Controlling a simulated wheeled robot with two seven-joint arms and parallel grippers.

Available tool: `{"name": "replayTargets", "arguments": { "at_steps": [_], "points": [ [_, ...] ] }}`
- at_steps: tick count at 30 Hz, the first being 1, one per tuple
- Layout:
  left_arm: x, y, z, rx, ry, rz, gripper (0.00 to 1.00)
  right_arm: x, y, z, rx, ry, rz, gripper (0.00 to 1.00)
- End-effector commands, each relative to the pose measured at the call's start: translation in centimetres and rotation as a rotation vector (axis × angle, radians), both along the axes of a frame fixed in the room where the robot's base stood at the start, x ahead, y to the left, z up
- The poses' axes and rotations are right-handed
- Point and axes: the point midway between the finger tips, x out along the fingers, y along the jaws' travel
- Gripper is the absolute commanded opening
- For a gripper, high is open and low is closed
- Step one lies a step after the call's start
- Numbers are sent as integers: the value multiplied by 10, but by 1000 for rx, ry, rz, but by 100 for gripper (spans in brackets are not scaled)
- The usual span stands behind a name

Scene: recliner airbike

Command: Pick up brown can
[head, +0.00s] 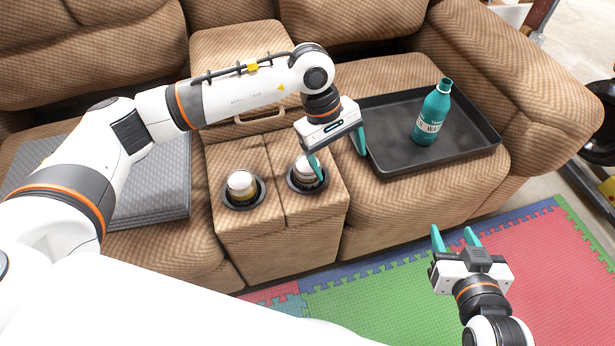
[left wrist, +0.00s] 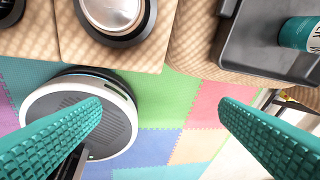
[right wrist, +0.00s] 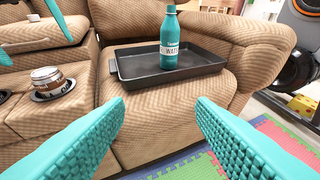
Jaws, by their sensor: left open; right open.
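Two cans with pale metal tops stand upright in the armrest's cup holders: a left can (head: 241,186) with a dark and yellowish side, and a right can (head: 301,171). In the right wrist view a can (right wrist: 47,80) shows a brown band. A can top (left wrist: 113,12) is cut off at the top of the left wrist view. My left gripper (head: 341,164) is open and empty over the armrest's right side, one finger partly hiding the right can. My right gripper (head: 452,231) is open and empty over the foam mat, away from the cans.
A black tray (head: 385,112) with a teal water bottle (head: 433,112) lies on the right seat. Grey folded padding (head: 150,190) lies on the left seat. The sofa backrest (head: 235,60) rises behind the armrest. Coloured foam mats (head: 375,290) cover the floor.

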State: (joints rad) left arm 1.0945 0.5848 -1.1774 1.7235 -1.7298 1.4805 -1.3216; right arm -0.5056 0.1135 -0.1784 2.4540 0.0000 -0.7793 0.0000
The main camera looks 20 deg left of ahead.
Motion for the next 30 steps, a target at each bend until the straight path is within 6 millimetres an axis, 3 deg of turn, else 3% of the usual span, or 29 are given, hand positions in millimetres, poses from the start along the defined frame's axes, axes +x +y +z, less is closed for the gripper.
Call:
{"name": "replayTargets", "arguments": {
  "at_steps": [1,3,7,16,26,30],
  "points": [
    [12,25,4,109,-32,-16,85,2,1,4,5,-19,1,50],
    [22,52,7,224,-53,-33,85,4,2,7,10,-41,3,50],
    [29,76,8,325,-64,-46,85,7,4,13,18,-77,5,50],
    [28,77,-41,332,-61,-46,85,21,14,52,86,-347,22,50],
    [29,75,-64,330,-63,-48,85,22,18,79,127,-507,32,50],
    [29,73,-81,328,-61,-47,85,20,21,98,161,-639,40,50]
  ]
}}
